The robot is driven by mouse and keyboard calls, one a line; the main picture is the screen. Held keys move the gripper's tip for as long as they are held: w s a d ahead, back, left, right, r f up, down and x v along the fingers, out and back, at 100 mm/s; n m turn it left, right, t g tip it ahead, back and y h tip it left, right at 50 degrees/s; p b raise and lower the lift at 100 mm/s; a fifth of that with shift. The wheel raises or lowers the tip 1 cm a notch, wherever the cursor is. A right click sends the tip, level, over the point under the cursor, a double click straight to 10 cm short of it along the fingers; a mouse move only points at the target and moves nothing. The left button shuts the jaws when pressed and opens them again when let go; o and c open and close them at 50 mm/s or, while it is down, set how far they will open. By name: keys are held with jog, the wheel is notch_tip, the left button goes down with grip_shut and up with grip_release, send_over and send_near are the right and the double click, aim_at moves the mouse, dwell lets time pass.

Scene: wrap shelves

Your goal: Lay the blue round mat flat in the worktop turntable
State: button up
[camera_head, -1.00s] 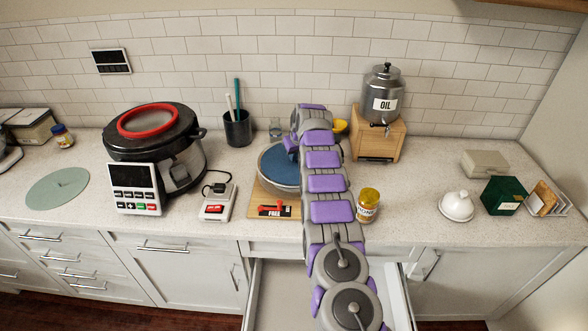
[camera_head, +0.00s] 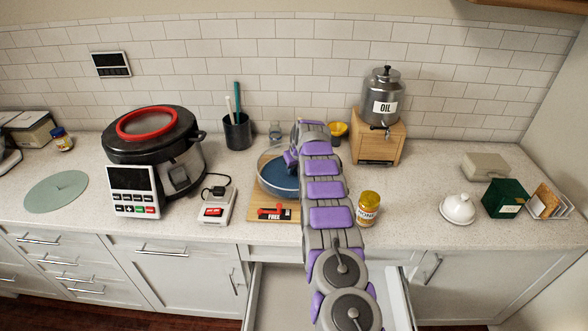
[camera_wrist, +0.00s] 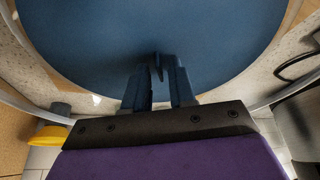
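The blue round mat (camera_head: 279,174) lies within the round turntable (camera_head: 262,190) on the worktop, behind my arm in the head view. It looks about level, but my arm hides its right part. In the wrist view the mat (camera_wrist: 150,35) fills most of the upper picture. My gripper (camera_wrist: 158,72) reaches over the mat's near edge, with its fingertips close together against the blue surface. Whether the fingers pinch the mat is unclear. In the head view my gripper is hidden behind my arm.
A wooden board (camera_head: 289,210) with a red-marked label lies at the turntable's front. A pressure cooker (camera_head: 150,155) and scale (camera_head: 216,202) stand left. A honey jar (camera_head: 368,209) and oil dispenser (camera_head: 380,115) stand right. An open drawer (camera_head: 262,290) is below.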

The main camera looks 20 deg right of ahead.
jog(key=shift+o, duration=0.2)
jog(key=shift+r, duration=0.1)
jog(key=p+v, duration=0.1)
jog(key=v, duration=1.1)
jog(key=shift+s, duration=0.1)
jog(key=s+a+r+g, duration=0.1)
jog(key=s+a+r, duration=0.35)
jog(key=s, duration=0.35)
jog(key=s+a+r+g, duration=0.1)
jog(key=s+a+r, duration=0.2)
jog(key=s+a, duration=0.35)
jog(key=s+a+r+g, duration=0.1)
jog(key=s+a+r, duration=0.25)
jog(key=s, duration=0.55)
jog(key=s+a+f+g, duration=0.1)
jog(key=s, duration=1.7)
jog(key=s+a+f+m+g, duration=0.1)
jog(key=s+g, duration=0.1)
jog(key=s, duration=1.7)
jog(key=shift+a+f, duration=0.2)
jog(key=shift+a, duration=0.2)
